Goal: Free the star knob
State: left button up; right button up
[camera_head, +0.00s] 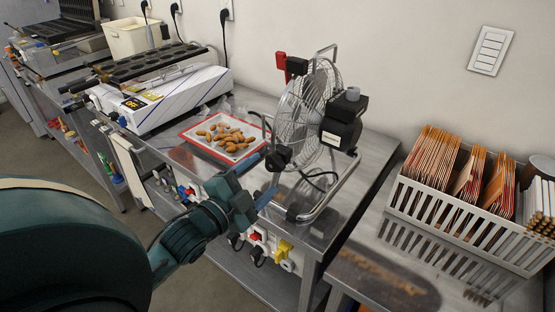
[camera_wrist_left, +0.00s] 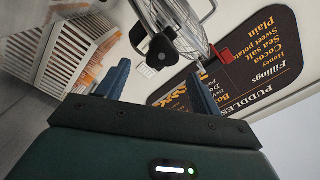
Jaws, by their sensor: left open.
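The metal fan (camera_head: 305,105) stands on the steel table, with a black knob (camera_head: 278,157) low on its near side that looks like the star knob. In the left wrist view the black knob (camera_wrist_left: 161,51) shows just beyond the fingertips, beside the fan's wire cage (camera_wrist_left: 185,22). My left gripper (camera_head: 263,175) is open, with blue fingers close to the knob in the head view. In the left wrist view my left gripper (camera_wrist_left: 158,70) has nothing between its fingers. I cannot tell whether a finger touches the knob. My right gripper is not in view.
A red-rimmed tray (camera_head: 187,137) of peanut-shaped pastries lies left of the fan. A white crate (camera_head: 415,192) of paper packets stands right. A waffle-type machine (camera_head: 165,95) is at the back left. A yellow plug (camera_head: 283,250) hangs below the table edge.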

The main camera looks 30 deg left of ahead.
aim_at(274, 166)
pick_arm(q)
jog(key=w, duration=0.4)
jog(key=w+p, duration=0.1)
jog(key=w, duration=0.1)
jog(key=shift+w+d, duration=0.25)
jog(key=shift+d, duration=0.05)
jog(key=shift+c, duration=0.5)
jog(key=c, duration=0.9)
